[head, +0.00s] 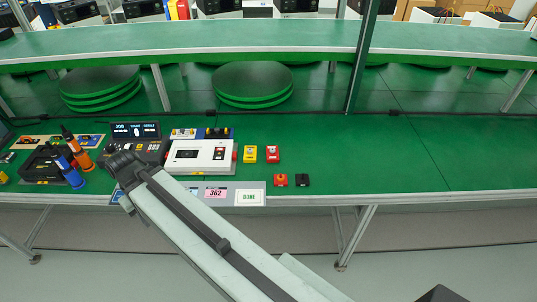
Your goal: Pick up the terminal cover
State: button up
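No part is plainly recognisable as the terminal cover; it may be among the small parts on the green bench or hidden. Small parts to the right of the white unit (198,156) are a yellow block (250,154), a red block (273,154), a lower red piece (280,180) and a small black piece (302,180). My arm reaches in from the lower right. My gripper (116,187) is at its far end, over the bench's front left, left of the white unit. Its fingers are too small and dark to show whether they are open or shut.
A dark panel with a JOB display (136,130) stands behind my gripper. A label strip with DONE (250,198) lines the front edge. The bench's right side (400,155) is clear.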

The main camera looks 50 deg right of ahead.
aim_at(274, 158)
jog(key=u, duration=0.1)
jog(key=i, duration=1)
jog(key=z, duration=0.1)
